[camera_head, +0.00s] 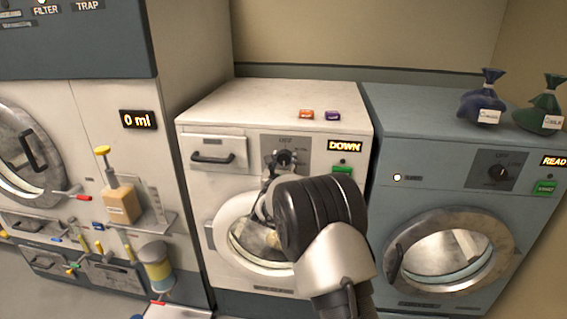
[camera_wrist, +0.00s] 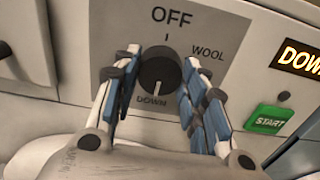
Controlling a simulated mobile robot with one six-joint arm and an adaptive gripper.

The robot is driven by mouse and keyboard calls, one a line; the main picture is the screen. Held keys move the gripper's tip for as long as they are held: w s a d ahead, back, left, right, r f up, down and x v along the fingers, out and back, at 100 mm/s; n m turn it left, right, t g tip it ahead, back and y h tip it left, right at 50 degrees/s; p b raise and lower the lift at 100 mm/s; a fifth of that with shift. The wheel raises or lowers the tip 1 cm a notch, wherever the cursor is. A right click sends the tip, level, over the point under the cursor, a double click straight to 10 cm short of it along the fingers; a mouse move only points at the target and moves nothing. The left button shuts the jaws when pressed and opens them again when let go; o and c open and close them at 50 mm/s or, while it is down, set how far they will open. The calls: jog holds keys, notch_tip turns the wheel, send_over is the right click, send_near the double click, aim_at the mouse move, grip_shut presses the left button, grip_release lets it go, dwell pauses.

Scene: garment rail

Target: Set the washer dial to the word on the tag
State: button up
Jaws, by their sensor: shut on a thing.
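The washer dial (camera_wrist: 158,80) is a dark round knob on a grey panel of the white washer (camera_head: 225,105). OFF is printed above it, WOOL at upper right and DOWN below. A light mark at the knob's lower side points towards DOWN. The washer's display (camera_head: 345,146) reads DOWN. My gripper (camera_wrist: 158,90) has its blue-padded fingers on both sides of the dial, shut on it. In the head view my arm covers part of the door. A blue bag (camera_head: 482,100) and a green bag (camera_head: 545,108) carry white tags; their words are too small to read surely.
A green START button (camera_wrist: 271,120) is right of the dial. Small orange (camera_head: 306,115) and purple (camera_head: 332,116) items lie on the white washer. A blue-grey washer (camera_head: 425,155) stands to the right. A pump bottle (camera_head: 121,203) stands on a shelf at left.

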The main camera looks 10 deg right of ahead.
jog(key=shift+r, duration=0.1)
jog(key=o, duration=1.1)
jog(key=v, duration=1.2)
